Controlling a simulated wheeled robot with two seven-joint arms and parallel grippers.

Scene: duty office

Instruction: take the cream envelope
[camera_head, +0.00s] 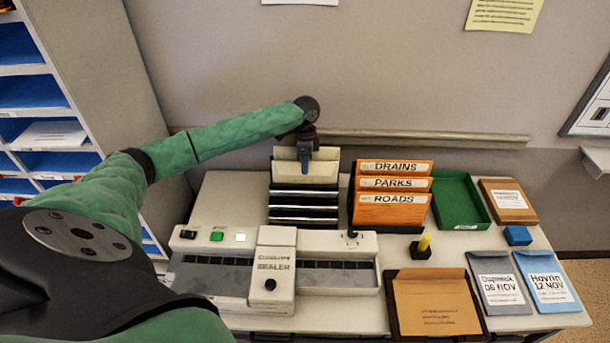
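A cream envelope (324,173) stands upright in the top of a black slotted rack (303,214) at the back of the table. Another cream edge shows just behind it, and I cannot tell whether it is a separate envelope. My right gripper is out of view.
Orange folders (391,198) marked DRAINS, PARKS and ROADS stand right of the rack. An envelope sealer (325,279) lies in front. A green tray (476,217), a brown tray (396,322) and blue-grey pouches (497,262) fill the right side. Shelves (105,60) stand left.

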